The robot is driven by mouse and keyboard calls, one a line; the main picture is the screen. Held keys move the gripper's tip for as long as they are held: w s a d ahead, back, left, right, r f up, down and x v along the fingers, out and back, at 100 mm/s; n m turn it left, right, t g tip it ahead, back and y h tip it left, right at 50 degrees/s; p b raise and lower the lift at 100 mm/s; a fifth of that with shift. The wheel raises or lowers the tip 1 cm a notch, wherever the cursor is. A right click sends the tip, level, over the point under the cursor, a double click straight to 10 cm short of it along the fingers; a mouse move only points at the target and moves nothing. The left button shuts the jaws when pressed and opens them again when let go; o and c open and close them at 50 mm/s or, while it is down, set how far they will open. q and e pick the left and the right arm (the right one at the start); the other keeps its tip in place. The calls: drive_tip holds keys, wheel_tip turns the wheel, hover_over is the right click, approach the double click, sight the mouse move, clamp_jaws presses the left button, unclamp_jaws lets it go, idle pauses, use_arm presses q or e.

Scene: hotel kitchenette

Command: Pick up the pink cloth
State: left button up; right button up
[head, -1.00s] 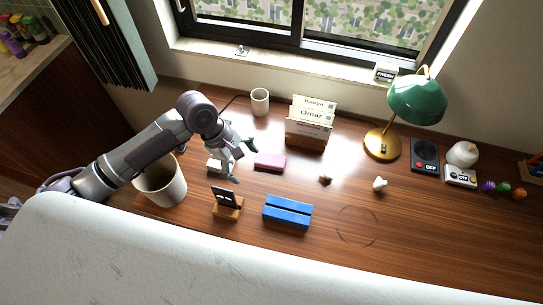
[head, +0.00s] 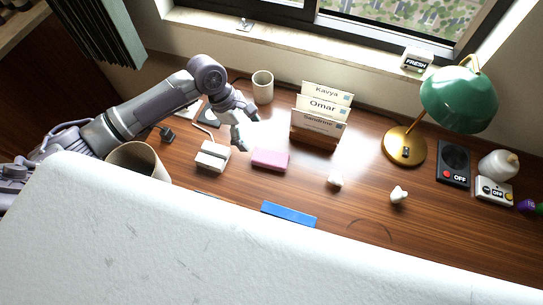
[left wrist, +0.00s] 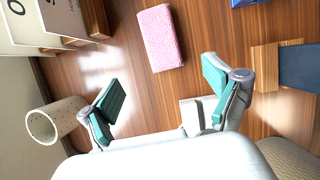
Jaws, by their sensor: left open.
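The pink cloth (head: 271,159) lies as a folded block on the wooden desk, in front of the card holder. It also shows near the top middle of the left wrist view (left wrist: 160,38). My left gripper (head: 246,129) is open and empty, above the desk just behind and left of the cloth in the head view. In the left wrist view its teal finger pads (left wrist: 163,88) are wide apart, with the cloth beyond them and roughly between their lines. Nothing covers the cloth. My right gripper is not in view.
Close by are a white box (head: 212,155), a speckled cup (head: 263,87), a card holder (head: 316,136) and small white items (head: 335,179). A blue block (head: 289,214) lies in front, partly hidden. A green lamp (head: 459,98) stands right. The desk right of the cloth is mostly clear.

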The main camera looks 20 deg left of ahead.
use_arm(q)
hover_over(269, 157)
drive_tip(key=a, duration=0.3)
wheel_tip(269, 157, down, 6)
drive_tip(key=shift+r, duration=0.1)
drive_tip(key=x, duration=0.2)
drive_tip(key=d+p+x, duration=0.1)
drive_tip(key=x, duration=0.2)
drive_tip(key=shift+a+r, duration=0.1)
drive_tip(key=shift+r, duration=0.1)
drive_tip(key=shift+w+f, duration=0.1)
drive_tip(key=shift+f, duration=0.2)
drive_tip(key=c, duration=1.2)
drive_tip(key=shift+r, duration=0.15)
drive_tip(key=shift+c, duration=0.2)
